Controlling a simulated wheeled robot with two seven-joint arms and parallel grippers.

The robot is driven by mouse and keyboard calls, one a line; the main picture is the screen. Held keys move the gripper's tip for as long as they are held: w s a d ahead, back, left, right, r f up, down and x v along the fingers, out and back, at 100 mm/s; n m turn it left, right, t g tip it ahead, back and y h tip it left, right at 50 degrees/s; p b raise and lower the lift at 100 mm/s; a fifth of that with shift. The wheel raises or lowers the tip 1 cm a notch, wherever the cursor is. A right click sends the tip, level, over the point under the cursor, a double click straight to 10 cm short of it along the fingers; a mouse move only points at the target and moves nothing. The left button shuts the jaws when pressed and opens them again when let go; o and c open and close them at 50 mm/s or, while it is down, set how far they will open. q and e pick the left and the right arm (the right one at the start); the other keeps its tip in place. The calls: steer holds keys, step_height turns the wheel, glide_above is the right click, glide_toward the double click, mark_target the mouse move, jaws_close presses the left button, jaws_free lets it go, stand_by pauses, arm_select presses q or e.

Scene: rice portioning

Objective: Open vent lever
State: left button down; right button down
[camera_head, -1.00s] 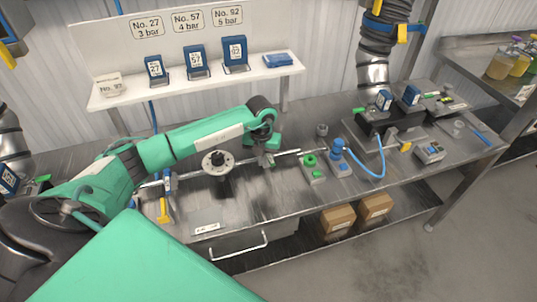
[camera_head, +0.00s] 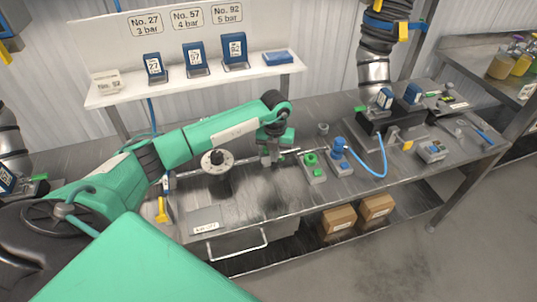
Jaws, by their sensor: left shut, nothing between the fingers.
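My left arm reaches in from the left over the steel bench, and its left gripper (camera_head: 269,162) points down near the middle. The fingers are shut and empty, close to a thin metal rod (camera_head: 290,153). I cannot tell whether they touch it. Another yellow handle (camera_head: 407,146) sits at the right on the bench fixture. None is marked as the vent lever, so I cannot tell which it is. My right gripper is not in view.
A white shelf (camera_head: 110,98) holds blue cards behind. Cardboard boxes (camera_head: 338,219) sit below.

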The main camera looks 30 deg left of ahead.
arm_select(q)
steer(key=shift+d, duration=0.1)
steer(key=shift+w+d+b, duration=0.25)
steer(key=shift+w+b, duration=0.3)
steer(key=shift+w, duration=0.25)
steer(key=shift+w+d, duration=0.1)
steer(key=shift+w, duration=0.2)
steer(key=shift+w+b, duration=0.8)
steer(key=shift+w, duration=0.3)
